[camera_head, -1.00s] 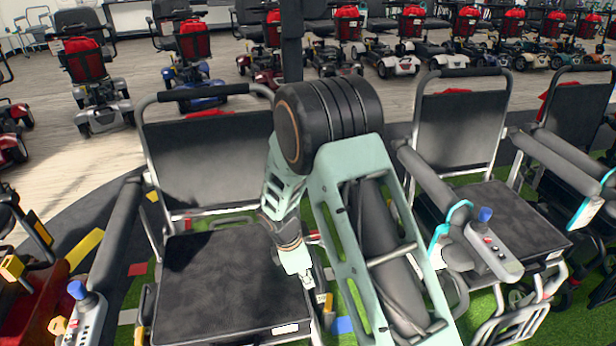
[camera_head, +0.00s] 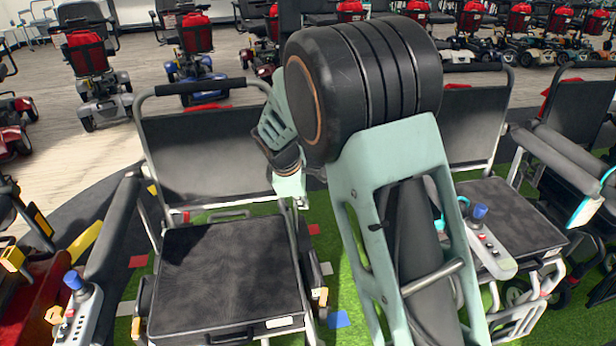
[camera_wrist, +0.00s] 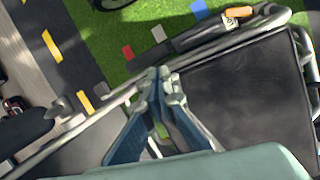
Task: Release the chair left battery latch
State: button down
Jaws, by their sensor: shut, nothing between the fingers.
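A folding powered chair with a flat black seat (camera_head: 225,275) and a black backrest (camera_head: 205,150) stands at the left centre, seat front toward me. An orange tab (camera_head: 323,297) sits on a dark housing along the chair's picture-right side; it also shows in the wrist view (camera_wrist: 238,12). A similar orange tab (camera_head: 137,328) is on the other side. I cannot tell for certain which part is the battery latch. My gripper (camera_head: 299,205) is shut and empty, near the seat's rear right corner. In the wrist view its fingertips (camera_wrist: 162,76) overlap the chair's side tube; contact is unclear.
A second chair (camera_head: 510,215) stands to the right, partly behind my arm. A joystick armrest (camera_head: 85,310) is at the lower left. Green turf (camera_head: 345,265) with coloured tiles lies open between the chairs. Rows of scooters (camera_head: 195,45) stand behind.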

notch_tip(320, 180, up, 6)
jog(key=w+m+t, duration=0.1)
jog(key=w, duration=0.1)
jog(key=shift+w+d+r+y, duration=0.15)
jog(key=shift+w+y, duration=0.05)
jog(key=shift+y, duration=0.1)
